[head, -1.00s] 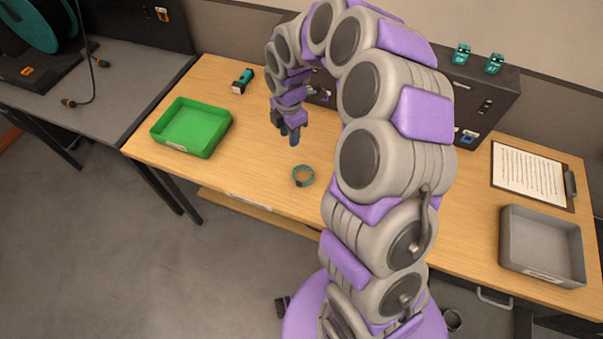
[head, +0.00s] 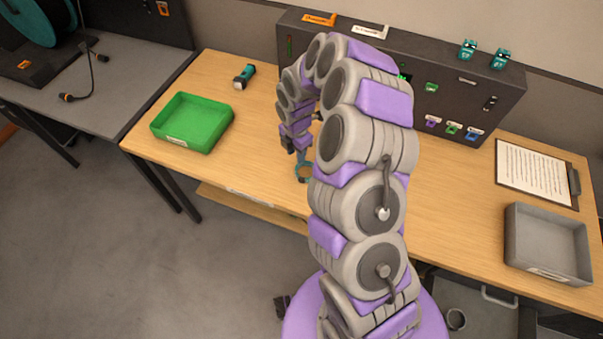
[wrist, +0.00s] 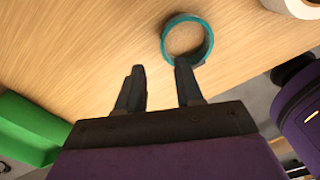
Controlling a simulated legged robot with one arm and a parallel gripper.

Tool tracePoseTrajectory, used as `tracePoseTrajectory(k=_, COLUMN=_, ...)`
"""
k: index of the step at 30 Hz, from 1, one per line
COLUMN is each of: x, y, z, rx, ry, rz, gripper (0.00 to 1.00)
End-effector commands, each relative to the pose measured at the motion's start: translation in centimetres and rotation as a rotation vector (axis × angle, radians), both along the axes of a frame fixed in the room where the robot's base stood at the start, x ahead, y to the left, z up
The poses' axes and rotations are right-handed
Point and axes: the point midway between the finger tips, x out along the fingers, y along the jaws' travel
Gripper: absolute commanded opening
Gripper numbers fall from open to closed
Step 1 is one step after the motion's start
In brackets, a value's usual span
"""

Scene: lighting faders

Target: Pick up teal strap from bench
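The teal strap (head: 303,173) is a ring-shaped band lying on the wooden bench (head: 255,120), near its front edge and left of my arm. Part of it is covered by my gripper (head: 301,156) in the head view. In the wrist view the strap (wrist: 207,45) lies just beyond the tip of the right finger, close to it or touching; I cannot tell which. My gripper (wrist: 160,82) shows two dark fingers spread apart with nothing between them. The strap is not between the fingers.
A green tray (head: 160,129) stands left on the bench, with a small teal and black device (head: 244,77) behind it. A dark console (head: 470,97) stands at the back. A clipboard (head: 537,172) and grey tray (head: 512,240) are at the right.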

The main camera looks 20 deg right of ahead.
Motion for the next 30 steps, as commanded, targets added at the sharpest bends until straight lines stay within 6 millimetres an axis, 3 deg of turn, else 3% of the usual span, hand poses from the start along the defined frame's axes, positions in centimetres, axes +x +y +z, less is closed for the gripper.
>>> tracePoseTrajectory(k=5, x=0.0, y=-0.3, z=-1.0, rx=0.004, ry=0.0, rz=-0.003, gripper=0.36)
tracePoseTrajectory(k=15, x=0.0, y=0.9, z=-5.5, rx=-0.008, ry=0.005, rz=0.0, gripper=0.36)
tracePoseTrajectory(k=22, x=0.1, y=0.4, z=-5.5, rx=-0.002, ry=0.001, rz=-0.002, gripper=0.36)
tracePoseTrajectory(k=30, x=0.1, y=0.2, z=-5.5, rx=0.001, ry=0.0, rz=-0.003, gripper=0.11)
